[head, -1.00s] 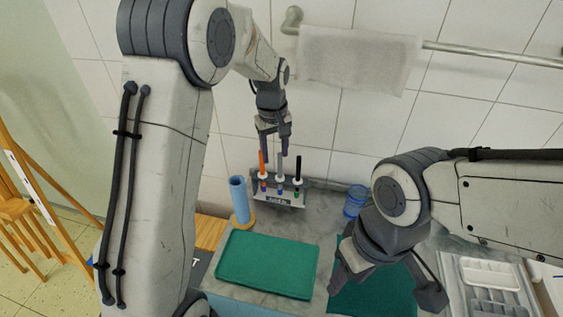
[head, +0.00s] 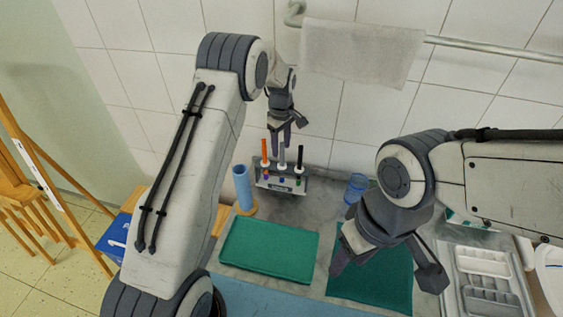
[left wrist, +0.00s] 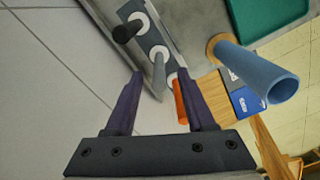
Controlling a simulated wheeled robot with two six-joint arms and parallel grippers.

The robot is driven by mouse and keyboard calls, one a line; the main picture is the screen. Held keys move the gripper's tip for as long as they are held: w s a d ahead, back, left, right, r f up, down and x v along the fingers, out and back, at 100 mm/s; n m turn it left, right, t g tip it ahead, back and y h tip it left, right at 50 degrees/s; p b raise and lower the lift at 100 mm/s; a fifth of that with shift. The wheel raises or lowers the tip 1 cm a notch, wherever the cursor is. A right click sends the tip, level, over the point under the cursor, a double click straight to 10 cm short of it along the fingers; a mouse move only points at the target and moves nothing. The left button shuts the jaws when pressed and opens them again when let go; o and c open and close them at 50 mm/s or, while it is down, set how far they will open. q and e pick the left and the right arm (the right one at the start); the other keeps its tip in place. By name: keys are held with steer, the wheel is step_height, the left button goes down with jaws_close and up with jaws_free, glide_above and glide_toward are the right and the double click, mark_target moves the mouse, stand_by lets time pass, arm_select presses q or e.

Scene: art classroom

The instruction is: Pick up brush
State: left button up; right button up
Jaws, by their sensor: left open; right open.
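A rack (head: 270,182) at the back of the counter holds three upright brushes: an orange brush (head: 264,150), a grey brush (head: 282,155) and a black brush (head: 299,156). My left gripper (head: 280,143) is open and points down near the brush tops. In the left wrist view, the grey brush (left wrist: 159,72) and orange brush (left wrist: 180,100) appear between the open fingers (left wrist: 163,90); the black brush (left wrist: 124,32) is outside them. Contact cannot be told. My right gripper (head: 388,268) is open and empty above the right green mat (head: 380,288).
A blue tube (head: 243,186) stands left of the rack and a clear blue cup (head: 356,187) stands right. A green tray (head: 268,248) lies in front. A paint tray (head: 485,280) is at right. A towel (head: 360,52) hangs on a wall rail.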

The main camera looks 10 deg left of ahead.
mark_target(282, 165)
arm_select(q)
step_height(282, 165, down, 4)
steer(key=shift+d+r+p, duration=0.1)
steer(key=shift+r+p, duration=0.1)
steer(key=shift+p, duration=0.75)
steer(key=shift+f, duration=0.35)
jaws_close()
